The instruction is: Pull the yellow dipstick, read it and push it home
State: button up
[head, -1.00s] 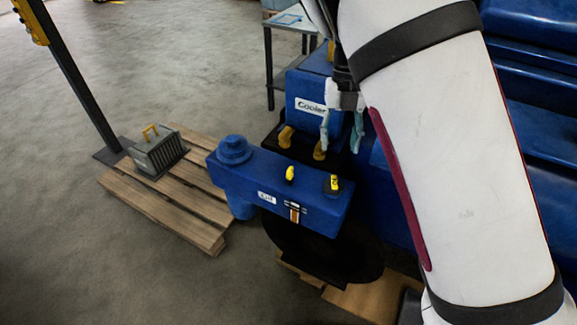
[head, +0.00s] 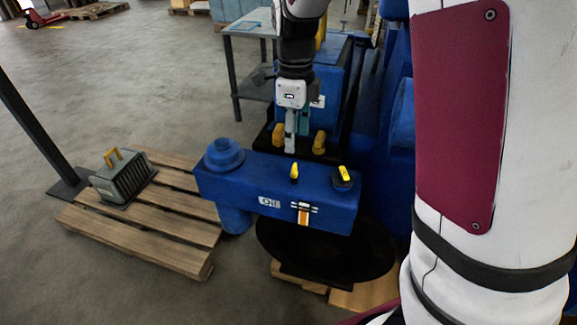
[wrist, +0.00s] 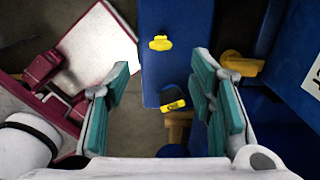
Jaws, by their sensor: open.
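The yellow dipstick handle (head: 294,173) stands up from the top of the blue oil housing (head: 240,185), near its middle. In the wrist view the handle (wrist: 160,43) is a small yellow T-shape on the blue top, beyond the fingertips. My gripper (head: 296,148) points down and is empty, with its teal-padded fingers spread. In the head view it appears just behind and above the handle; its exact height is unclear. The dipstick's rod is hidden in the housing.
A black cap with a yellow top (head: 344,175) sits right of the handle. An orange-and-white gauge (head: 304,214) is on the front face. Yellow handles (head: 319,142) stand by the blue cooler behind. A pallet (head: 140,235) with a grey finned box (head: 122,178) is at left.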

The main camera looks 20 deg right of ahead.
aim_at(295, 164)
notch_tip(295, 164, down, 10)
jog(key=shift+d+f, duration=0.1)
dwell(0.4)
grip_shut()
